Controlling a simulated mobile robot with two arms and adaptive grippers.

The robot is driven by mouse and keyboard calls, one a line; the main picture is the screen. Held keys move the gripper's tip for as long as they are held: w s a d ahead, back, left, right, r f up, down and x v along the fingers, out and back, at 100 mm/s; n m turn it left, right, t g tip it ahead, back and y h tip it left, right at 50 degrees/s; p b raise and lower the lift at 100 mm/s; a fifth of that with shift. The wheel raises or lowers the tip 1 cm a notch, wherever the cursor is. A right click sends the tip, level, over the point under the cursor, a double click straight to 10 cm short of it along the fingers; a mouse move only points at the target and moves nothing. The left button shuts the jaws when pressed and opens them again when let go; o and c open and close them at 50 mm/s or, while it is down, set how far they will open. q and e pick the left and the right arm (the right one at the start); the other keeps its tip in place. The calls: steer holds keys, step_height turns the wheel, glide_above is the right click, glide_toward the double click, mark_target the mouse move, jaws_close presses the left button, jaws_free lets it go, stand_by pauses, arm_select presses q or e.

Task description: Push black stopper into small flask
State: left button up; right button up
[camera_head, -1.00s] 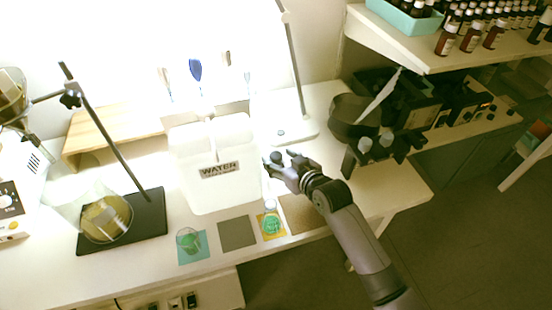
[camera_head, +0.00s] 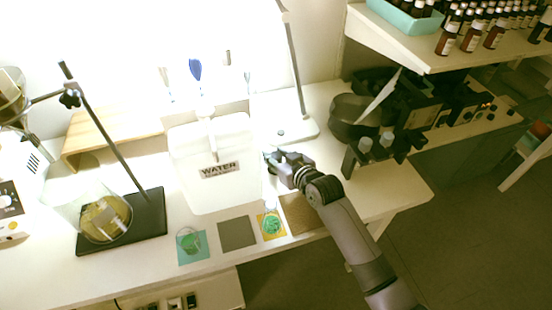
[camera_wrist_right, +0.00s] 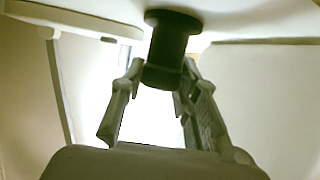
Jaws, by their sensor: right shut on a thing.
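My right gripper (camera_head: 272,159) is beside the right side of the WATER container, behind the small flask. In the right wrist view its fingers (camera_wrist_right: 158,90) are shut on the black stopper (camera_wrist_right: 170,45), a dark spool-like piece with a wider rim. In the head view the stopper is hard to tell from the dark fingers. The small flask (camera_head: 271,225) with green contents stands upright on a yellow mat (camera_head: 281,233) near the front of the table, apart from the gripper. My left gripper is out of view.
The white WATER container (camera_head: 215,188) stands left of my right gripper. A glass with green contents (camera_head: 189,243) stands on a teal mat (camera_head: 203,255). Bare mats, one grey (camera_head: 237,233) and one brown (camera_head: 300,213), flank the flask. A stand (camera_head: 150,225) is at left.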

steer(key=c, duration=0.3)
